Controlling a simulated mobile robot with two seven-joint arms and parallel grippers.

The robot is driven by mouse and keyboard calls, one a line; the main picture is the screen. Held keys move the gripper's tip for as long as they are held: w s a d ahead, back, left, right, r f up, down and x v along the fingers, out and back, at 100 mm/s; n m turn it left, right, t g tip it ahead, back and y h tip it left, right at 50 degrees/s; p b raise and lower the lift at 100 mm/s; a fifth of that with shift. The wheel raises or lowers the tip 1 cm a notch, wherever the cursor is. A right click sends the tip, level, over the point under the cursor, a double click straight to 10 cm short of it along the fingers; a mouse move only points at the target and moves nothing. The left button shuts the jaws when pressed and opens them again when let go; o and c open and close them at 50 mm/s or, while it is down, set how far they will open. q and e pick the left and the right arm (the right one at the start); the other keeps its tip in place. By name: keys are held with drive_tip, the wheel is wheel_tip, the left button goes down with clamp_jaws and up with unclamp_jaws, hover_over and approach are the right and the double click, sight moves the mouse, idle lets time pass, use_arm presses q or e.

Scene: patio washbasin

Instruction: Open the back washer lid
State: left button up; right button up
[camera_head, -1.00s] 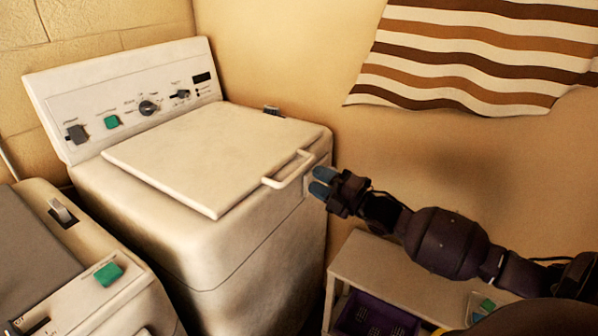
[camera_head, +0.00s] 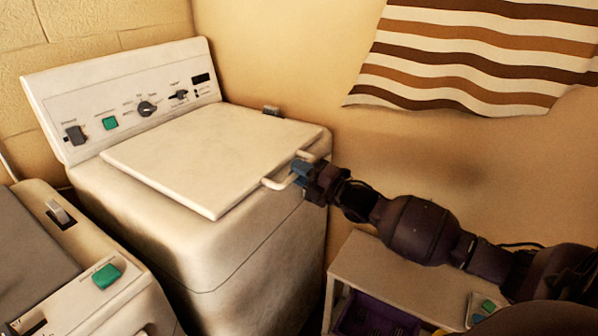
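The back washer (camera_head: 200,225) is a cream top-loader with a raised control panel (camera_head: 128,100) at its back left. Its flat lid (camera_head: 205,158) lies closed. A pale bar handle (camera_head: 276,184) sticks out from the lid's right edge. My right gripper (camera_head: 298,172) comes in from the right, with its bluish fingertips at the handle, overlapping its middle part. The fingers hide part of the handle, and I cannot tell whether they are closed on it. My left gripper is not in view.
A second machine (camera_head: 110,312) with a green button stands at the lower left. A low pale shelf (camera_head: 385,270) holding a purple basket (camera_head: 372,318) stands right of the washer, under my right arm. A striped cloth (camera_head: 470,55) hangs on the wall.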

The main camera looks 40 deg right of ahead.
clamp_jaws()
